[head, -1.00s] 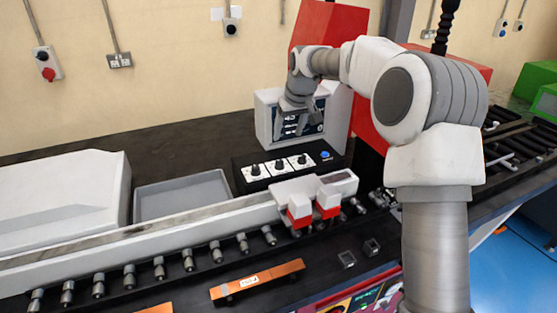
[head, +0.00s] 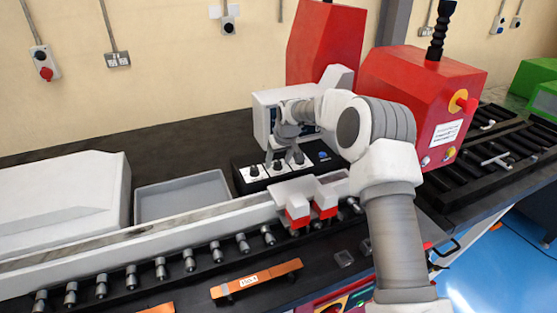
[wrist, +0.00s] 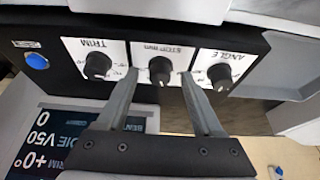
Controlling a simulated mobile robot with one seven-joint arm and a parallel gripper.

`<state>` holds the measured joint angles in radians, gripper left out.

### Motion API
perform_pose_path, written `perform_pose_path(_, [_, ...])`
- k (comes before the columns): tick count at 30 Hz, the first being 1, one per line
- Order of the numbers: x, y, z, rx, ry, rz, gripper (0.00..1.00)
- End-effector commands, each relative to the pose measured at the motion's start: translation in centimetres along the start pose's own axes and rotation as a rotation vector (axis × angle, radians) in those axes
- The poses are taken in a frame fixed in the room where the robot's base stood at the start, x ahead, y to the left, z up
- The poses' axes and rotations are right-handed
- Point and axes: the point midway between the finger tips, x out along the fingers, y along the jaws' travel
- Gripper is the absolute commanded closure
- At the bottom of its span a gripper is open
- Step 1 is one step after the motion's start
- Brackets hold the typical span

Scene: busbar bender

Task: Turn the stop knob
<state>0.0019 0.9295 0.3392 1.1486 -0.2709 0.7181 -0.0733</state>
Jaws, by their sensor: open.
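The black control box (head: 243,186) carries three black knobs on white plates. The stop knob (wrist: 160,70), labelled STOP mm, is the middle one; it also shows in the head view (head: 277,167). In the wrist view the trim knob (wrist: 97,65) is to its left and the angle knob (wrist: 220,76) to its right. My gripper (wrist: 160,75) is open and empty, pointing at the box. In the wrist view its fingertips lie on either side of the stop knob, with visible gaps. Whether they reach down to knob height I cannot tell.
A blue button (wrist: 37,61) sits at the box's end. A display screen (wrist: 75,140) stands close behind my gripper. The white rail with red-and-white blocks (head: 325,203) runs in front of the box. A grey tray (head: 183,195) lies left, and a red machine (head: 415,95) stands right.

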Motion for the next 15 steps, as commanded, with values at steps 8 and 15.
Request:
perform_pose_path(8, [-0.01, 0.0, 0.0, 0.0, 0.0, 0.0, 0.5])
perform_pose_path(15, [-0.03, 0.0, 0.01, 0.0, 0.0, 0.0, 0.93])
